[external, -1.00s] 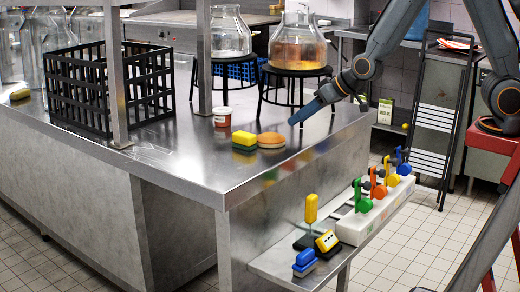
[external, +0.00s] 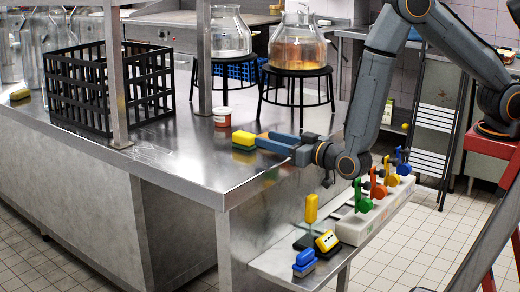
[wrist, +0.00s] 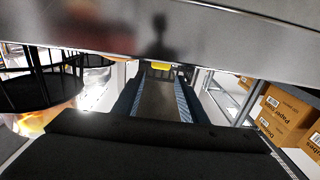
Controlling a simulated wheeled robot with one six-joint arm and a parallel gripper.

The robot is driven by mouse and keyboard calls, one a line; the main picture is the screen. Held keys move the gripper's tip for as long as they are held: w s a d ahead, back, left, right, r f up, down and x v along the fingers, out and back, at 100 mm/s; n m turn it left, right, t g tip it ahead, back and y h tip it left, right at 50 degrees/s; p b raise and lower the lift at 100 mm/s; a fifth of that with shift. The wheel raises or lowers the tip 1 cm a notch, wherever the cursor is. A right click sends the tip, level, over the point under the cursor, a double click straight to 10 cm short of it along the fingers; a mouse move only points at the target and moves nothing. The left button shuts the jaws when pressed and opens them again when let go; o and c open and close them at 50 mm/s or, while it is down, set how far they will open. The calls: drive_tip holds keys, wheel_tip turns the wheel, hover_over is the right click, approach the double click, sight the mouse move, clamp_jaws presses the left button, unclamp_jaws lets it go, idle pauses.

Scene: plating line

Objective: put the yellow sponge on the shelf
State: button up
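A yellow sponge with a green layer (external: 242,140) lies on the steel counter near its right end. My gripper (external: 261,139) is low over the counter, pointing left, with its fingertips close to the sponge's right side. In the wrist view the two fingers stand apart, and a yellow patch (wrist: 161,66), seemingly the sponge, shows at their far end. I cannot tell whether they touch it. The round tan item beside the sponge is now mostly hidden by the gripper. A low steel shelf (external: 268,262) juts from the counter's right side.

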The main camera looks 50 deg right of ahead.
drive_tip(key=shift+w+f+p, duration=0.15)
drive_tip(key=shift+w+p, duration=0.45)
drive_tip(key=shift+w, duration=1.35)
drive_tip(key=shift+w+f+p, duration=0.1)
drive_tip(key=shift+w+p, duration=0.5)
drive_tip(key=shift+w, duration=1.35)
drive_tip(key=c, duration=0.9)
drive_tip(key=shift+r, duration=0.75)
wheel_tip(320, 180, up, 9)
drive_tip(key=b, duration=0.2)
wheel_tip(320, 180, up, 12)
drive_tip(key=n+y, duration=0.3)
drive_tip(key=y, duration=0.2)
hover_over(250, 135)
drive_tip(key=s+a, duration=0.4)
drive_tip(key=s, duration=0.3)
drive_tip(key=s+r+n+g+y, duration=0.1)
drive_tip(key=s+r+y, duration=0.1)
drive_tip(key=s, duration=0.4)
drive_tip(key=s+d+r+n+g+y, duration=0.1)
drive_tip(key=s+r+n+y, duration=0.1)
drive_tip(key=s+r, duration=0.3)
drive_tip(key=s+d+r+n+g+y, duration=0.1)
drive_tip(key=s+r+n+g+y, duration=0.1)
drive_tip(key=s, duration=0.4)
drive_tip(key=shift+s+r+y, duration=0.3)
drive_tip(key=shift+s+r, duration=0.05)
drive_tip(key=shift+r, duration=0.45)
